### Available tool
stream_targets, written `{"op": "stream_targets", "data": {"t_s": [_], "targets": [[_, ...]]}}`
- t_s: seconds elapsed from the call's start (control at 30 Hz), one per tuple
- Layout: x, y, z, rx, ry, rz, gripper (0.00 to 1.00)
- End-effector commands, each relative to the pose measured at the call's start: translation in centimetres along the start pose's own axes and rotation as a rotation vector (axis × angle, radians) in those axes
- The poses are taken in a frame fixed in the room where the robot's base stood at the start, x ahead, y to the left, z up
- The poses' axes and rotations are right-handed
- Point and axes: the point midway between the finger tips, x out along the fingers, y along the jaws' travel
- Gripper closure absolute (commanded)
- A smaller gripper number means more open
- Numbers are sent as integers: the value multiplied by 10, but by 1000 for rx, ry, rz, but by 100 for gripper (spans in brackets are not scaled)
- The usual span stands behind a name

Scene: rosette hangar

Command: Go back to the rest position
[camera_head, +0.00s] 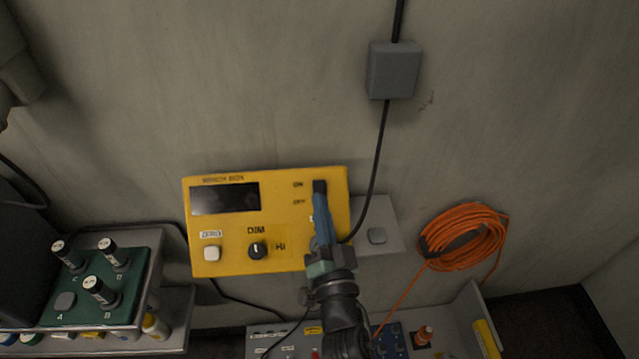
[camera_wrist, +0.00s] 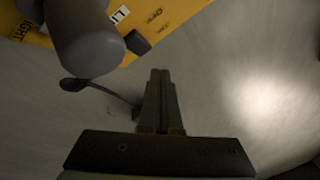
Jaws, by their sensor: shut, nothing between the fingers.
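My gripper (camera_head: 320,202) is in front of the right part of the yellow box (camera_head: 225,236) on the wall in the camera_head view. Its fingers point up the panel, with their tips near a black switch (camera_head: 319,186) beside the ON and OFF labels. In the camera_wrist view the fingers (camera_wrist: 160,76) are together and hold nothing. The yellow panel (camera_wrist: 178,12) and a black switch (camera_wrist: 138,42) are above and left of them there. I cannot tell whether the fingers touch the switch. My arm hides part of the box's lower right.
A green panel with knobs (camera_head: 98,300) stands at left. A grey wall box (camera_head: 393,69) is above, with a black cable running down. An orange cable coil (camera_head: 463,236) hangs at right. A tray (camera_head: 462,310) with small items is below. The upper wall is mostly clear.

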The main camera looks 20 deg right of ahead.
Motion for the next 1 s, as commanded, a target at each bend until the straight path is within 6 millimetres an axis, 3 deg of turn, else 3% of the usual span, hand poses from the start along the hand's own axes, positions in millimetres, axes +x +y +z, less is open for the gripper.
{"op": "stream_targets", "data": {"t_s": [0.23,0.77,0.87,0.97,1.0], "targets": [[-12,-10,-10,0,0,0,100],[-12,-10,-10,-1,2,-1,100],[-1,-24,-22,-21,27,-16,100],[21,-56,-50,-71,84,-43,100],[32,-75,-66,-95,114,-56,100]]}}
